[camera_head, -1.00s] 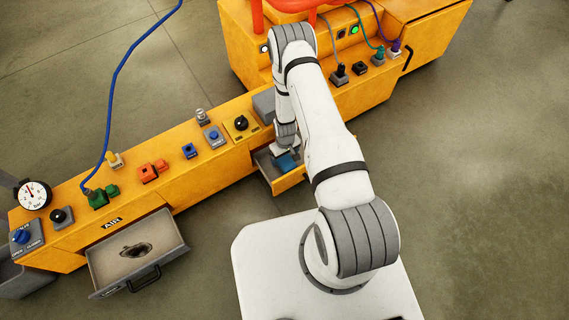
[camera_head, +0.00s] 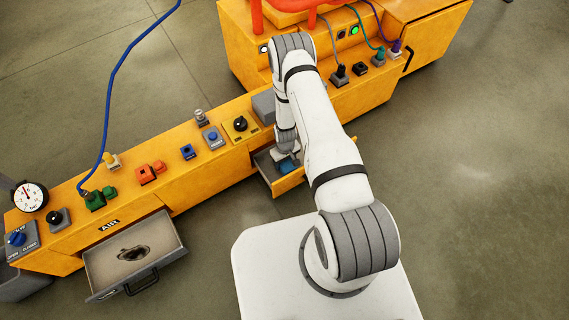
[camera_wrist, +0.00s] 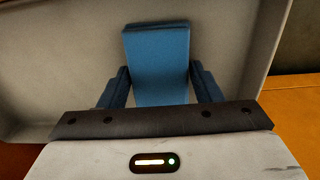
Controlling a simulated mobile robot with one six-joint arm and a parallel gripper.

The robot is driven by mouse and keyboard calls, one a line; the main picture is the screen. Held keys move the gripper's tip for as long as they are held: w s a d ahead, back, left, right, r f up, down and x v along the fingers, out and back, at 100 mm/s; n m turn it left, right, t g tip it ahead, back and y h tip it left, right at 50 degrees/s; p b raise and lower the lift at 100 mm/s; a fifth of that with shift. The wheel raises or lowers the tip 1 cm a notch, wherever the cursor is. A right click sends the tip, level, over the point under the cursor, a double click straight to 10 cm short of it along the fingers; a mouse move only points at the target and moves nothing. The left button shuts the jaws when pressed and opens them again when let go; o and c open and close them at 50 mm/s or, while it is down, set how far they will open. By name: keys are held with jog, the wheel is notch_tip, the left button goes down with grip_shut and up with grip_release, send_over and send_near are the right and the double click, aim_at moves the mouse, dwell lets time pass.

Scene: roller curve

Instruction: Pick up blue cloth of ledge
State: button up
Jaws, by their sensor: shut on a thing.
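The blue cloth (camera_wrist: 158,52) shows in the wrist view as a flat blue piece standing out between the two fingers. My gripper (camera_wrist: 162,82) is shut on it, with a dark finger on each side. The cloth is inside a pale-walled drawer (camera_wrist: 235,45). In the head view a small blue patch of the cloth (camera_head: 288,165) shows in the small open drawer (camera_head: 290,183) below my gripper (camera_head: 287,155). My arm hides part of it. I cannot tell whether the cloth touches the drawer floor.
A larger open drawer (camera_head: 165,258) at the lower left holds a dark patch. The yellow bench (camera_head: 190,185) carries several knobs, buttons and connectors. A blue cable (camera_head: 118,75) rises from a green connector (camera_head: 94,201). The floor at right is clear.

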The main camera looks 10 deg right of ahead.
notch_tip(320, 180, up, 28)
jog(key=p, duration=0.8)
jog(key=shift+p, duration=0.35)
